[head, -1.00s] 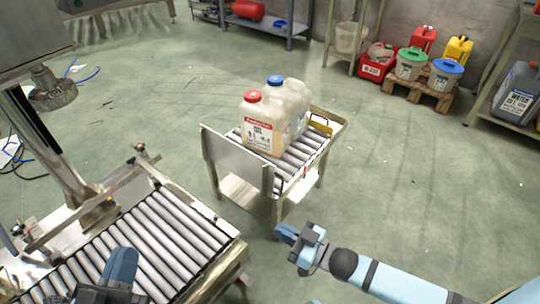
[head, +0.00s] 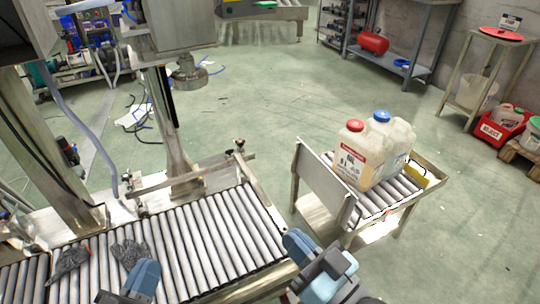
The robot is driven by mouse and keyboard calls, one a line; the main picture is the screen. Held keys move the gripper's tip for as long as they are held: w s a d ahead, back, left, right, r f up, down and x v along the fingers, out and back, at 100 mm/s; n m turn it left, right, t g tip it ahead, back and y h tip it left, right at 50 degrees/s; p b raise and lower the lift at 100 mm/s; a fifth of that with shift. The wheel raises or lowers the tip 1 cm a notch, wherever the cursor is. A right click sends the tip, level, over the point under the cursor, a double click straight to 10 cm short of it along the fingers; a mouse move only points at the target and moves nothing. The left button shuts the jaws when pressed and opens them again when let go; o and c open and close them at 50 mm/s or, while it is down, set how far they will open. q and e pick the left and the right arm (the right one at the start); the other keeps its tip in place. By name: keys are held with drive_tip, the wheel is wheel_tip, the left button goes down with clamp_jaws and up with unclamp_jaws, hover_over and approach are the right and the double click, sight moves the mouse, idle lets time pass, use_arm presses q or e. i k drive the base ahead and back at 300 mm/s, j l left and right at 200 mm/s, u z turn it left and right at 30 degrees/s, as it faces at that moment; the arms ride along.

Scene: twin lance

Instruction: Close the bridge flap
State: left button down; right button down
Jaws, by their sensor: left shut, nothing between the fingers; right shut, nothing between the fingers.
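The bridge flap (head: 322,187), a flat grey metal plate, stands raised at the left end of a small roller cart (head: 432,176). A gap lies between this end and the large roller conveyor (head: 215,235). Two jugs stand on the cart behind the flap: one with a red cap (head: 352,160) and one with a blue cap (head: 397,145). My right gripper (head: 298,243) is shut and empty, in front of the gap and below the flap in the picture. My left gripper (head: 146,275) is shut and empty over the conveyor's near side. Neither visibly touches the flap.
Dark gloves (head: 130,252) lie on the conveyor rollers. A metal post (head: 165,130) with a machine head rises behind the conveyor. A yellow item (head: 416,175) sits at the cart's far end. The floor behind the cart is clear; shelves stand at the back.

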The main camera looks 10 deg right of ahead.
sight(340, 201)
drive_tip(key=l+u, duration=0.25)
drive_tip(key=u, duration=0.15)
drive_tip(key=l+u, duration=0.25)
drive_tip(key=u, duration=0.15)
drive_tip(key=k+l+u, duration=0.15)
drive_tip(key=u, duration=0.25)
drive_tip(key=k+l+u, duration=0.1)
drive_tip(key=l, duration=0.3)
drive_tip(key=k+l+u, duration=0.1)
drive_tip(key=k+l, duration=0.15)
drive_tip(key=l, duration=0.15)
drive_tip(key=k+l+u, duration=0.1)
drive_tip(key=l, duration=0.6)
drive_tip(key=k+l, duration=0.15)
drive_tip(key=l, duration=0.25)
